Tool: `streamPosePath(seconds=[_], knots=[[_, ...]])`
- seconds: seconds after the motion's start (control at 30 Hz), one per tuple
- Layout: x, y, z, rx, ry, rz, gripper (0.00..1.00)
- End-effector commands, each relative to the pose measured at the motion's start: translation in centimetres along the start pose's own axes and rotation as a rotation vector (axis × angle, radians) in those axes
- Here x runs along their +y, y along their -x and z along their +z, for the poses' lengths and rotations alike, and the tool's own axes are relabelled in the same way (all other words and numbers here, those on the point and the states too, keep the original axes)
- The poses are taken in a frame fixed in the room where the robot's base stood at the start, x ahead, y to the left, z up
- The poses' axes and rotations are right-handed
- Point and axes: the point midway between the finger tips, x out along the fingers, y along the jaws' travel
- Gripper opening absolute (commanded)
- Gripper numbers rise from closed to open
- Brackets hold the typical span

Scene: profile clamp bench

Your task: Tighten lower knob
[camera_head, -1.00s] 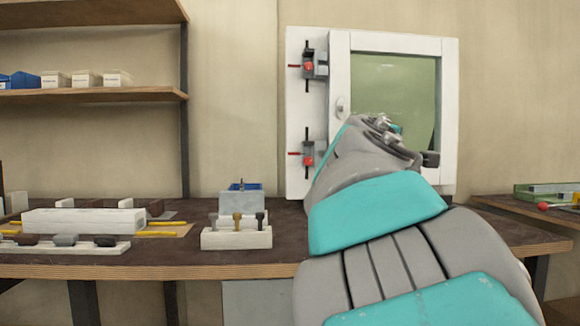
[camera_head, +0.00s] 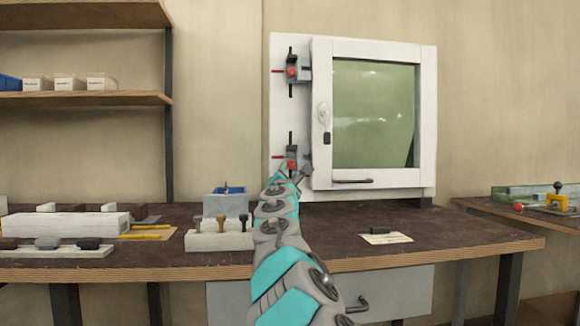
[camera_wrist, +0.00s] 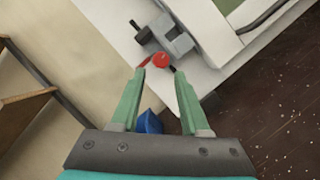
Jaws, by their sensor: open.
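The lower clamp's red knob (camera_head: 291,165) shows on the left side of the white frame, just above the end of my arm. In the wrist view the red knob (camera_wrist: 160,61) lies just beyond the tips of my gripper (camera_wrist: 160,76), about midway between them. The green fingers are apart, with nothing between their tips that I can make out. The grey clamp body (camera_wrist: 168,38) is behind the knob. In the head view my arm hides most of the gripper. The upper clamp's red knob (camera_head: 292,71) is higher on the same frame.
The white framed window (camera_head: 373,120) stands at the back of the dark bench (camera_head: 340,235). A white block with upright pegs (camera_head: 218,240) and a blue bin (camera_head: 226,204) are left of my arm. The bench right of my arm is mostly clear around a small card (camera_head: 388,238).

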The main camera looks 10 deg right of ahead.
Motion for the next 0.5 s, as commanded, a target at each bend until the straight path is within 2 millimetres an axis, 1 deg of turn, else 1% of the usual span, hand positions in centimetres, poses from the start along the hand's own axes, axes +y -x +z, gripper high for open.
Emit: streamPosePath(seconds=[0.03,0.2,0.5], knots=[[-0.1,-0.6,-0.1,0.003,-0.004,-0.003,0.45],[0.1,-1.8,0.0,0.001,-0.006,0.0,0.45],[0.0,-4.1,0.0,0.002,-0.005,-0.002,0.45]])
